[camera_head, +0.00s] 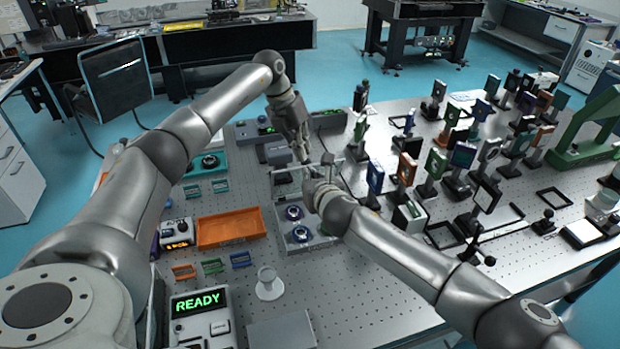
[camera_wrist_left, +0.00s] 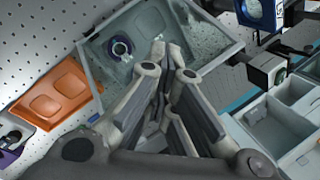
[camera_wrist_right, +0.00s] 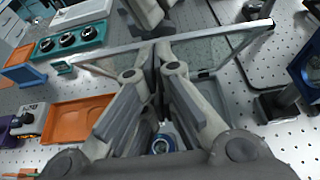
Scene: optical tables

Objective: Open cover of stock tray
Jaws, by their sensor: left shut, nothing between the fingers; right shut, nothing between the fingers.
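The stock tray (camera_head: 325,238) is a grey tray with blue-ringed round mounts (camera_head: 293,212) in it, in the middle of the table. Its clear cover with a pale rim (camera_wrist_right: 215,58) shows in the right wrist view and appears tilted up from the tray. It also shows in the left wrist view (camera_wrist_left: 205,62). My left gripper (camera_head: 303,160) is shut and empty at the far side of the cover. My right gripper (camera_head: 325,165) is shut and empty, with its fingertips close to the cover's rim. Whether either touches the cover I cannot tell.
An orange tray (camera_head: 230,227) lies left of the stock tray. A white cup-like holder (camera_head: 269,284) and a READY display box (camera_head: 200,303) stand nearer. Several optics on posts (camera_head: 407,168) crowd the right side.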

